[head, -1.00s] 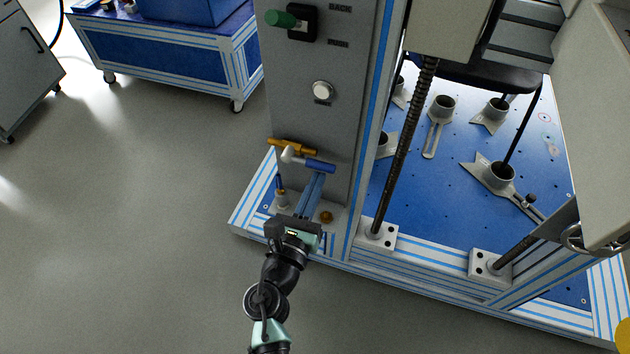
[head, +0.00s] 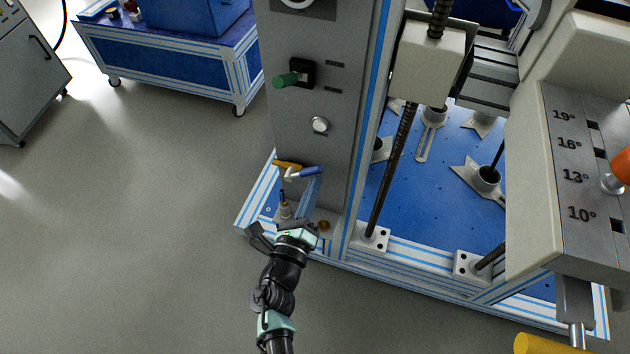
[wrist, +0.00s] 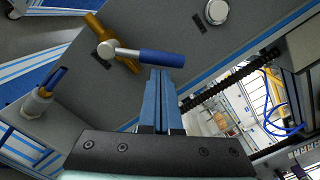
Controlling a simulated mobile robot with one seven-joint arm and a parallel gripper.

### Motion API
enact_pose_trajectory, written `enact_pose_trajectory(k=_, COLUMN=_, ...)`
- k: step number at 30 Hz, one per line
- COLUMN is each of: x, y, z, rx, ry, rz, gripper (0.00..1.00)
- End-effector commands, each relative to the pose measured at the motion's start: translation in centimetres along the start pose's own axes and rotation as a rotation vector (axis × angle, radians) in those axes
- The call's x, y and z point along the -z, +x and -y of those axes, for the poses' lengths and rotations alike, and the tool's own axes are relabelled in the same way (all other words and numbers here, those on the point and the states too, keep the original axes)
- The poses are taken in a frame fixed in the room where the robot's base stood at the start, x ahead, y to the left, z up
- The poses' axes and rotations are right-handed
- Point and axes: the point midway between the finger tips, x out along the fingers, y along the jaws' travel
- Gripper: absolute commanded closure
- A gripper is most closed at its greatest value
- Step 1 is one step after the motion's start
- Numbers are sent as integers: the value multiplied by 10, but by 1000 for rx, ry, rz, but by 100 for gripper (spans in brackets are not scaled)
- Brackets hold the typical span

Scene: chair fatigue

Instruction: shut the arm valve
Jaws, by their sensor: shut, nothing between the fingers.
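On the grey panel is a valve with an orange body (head: 289,164) and a lever with a blue grip (head: 311,171). The lever's grip points right and tilts slightly up in the head view, at an angle to the orange body. The orange body (wrist: 125,55) and blue grip (wrist: 160,58) also show in the wrist view. My gripper (head: 315,182) is shut and empty. In the wrist view its blue fingertips (wrist: 162,72) lie just below the outer part of the grip; I cannot tell whether they touch.
A fitting with a blue and yellow top (head: 284,205) stands left of my fingers. A green-handled switch (head: 286,80) and a round button (head: 320,125) are higher on the panel. A threaded rod (head: 390,170) stands to the right. Open floor lies left.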

Motion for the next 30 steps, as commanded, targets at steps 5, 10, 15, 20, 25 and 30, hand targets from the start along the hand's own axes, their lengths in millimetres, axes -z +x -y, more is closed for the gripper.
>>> enact_pose_trajectory(k=5, x=-18, y=1, z=9, rx=-8, ry=-171, rz=2, gripper=100)
enact_pose_trajectory(k=10, x=-29, y=2, z=10, rx=-17, ry=-332, rz=2, gripper=100)
enact_pose_trajectory(k=15, x=-39, y=2, z=8, rx=-24, ry=-484, rz=2, gripper=100)
enact_pose_trajectory(k=20, x=-46, y=3, z=5, rx=-30, ry=-607, rz=3, gripper=100)
enact_pose_trajectory(k=25, x=-52, y=3, z=2, rx=-34, ry=-691, rz=2, gripper=100)
enact_pose_trajectory(k=30, x=-55, y=3, z=0, rx=-33, ry=-686, rz=0, gripper=100)
